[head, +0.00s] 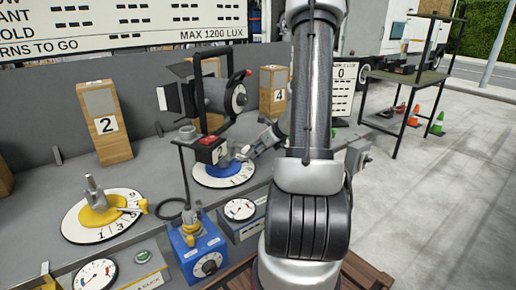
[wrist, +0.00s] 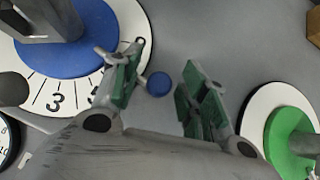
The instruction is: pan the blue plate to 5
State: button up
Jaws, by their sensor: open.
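The blue plate (head: 221,168) sits on a white numbered dial (head: 208,183) in the middle of the grey bed. In the head view my gripper (head: 255,143) is just right of the plate, partly behind my arm.
A yellow plate (head: 100,216) on its own dial is at the left. A green plate (wrist: 290,140) on a dial lies at the right in the wrist view.

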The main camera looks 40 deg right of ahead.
grip_shut()
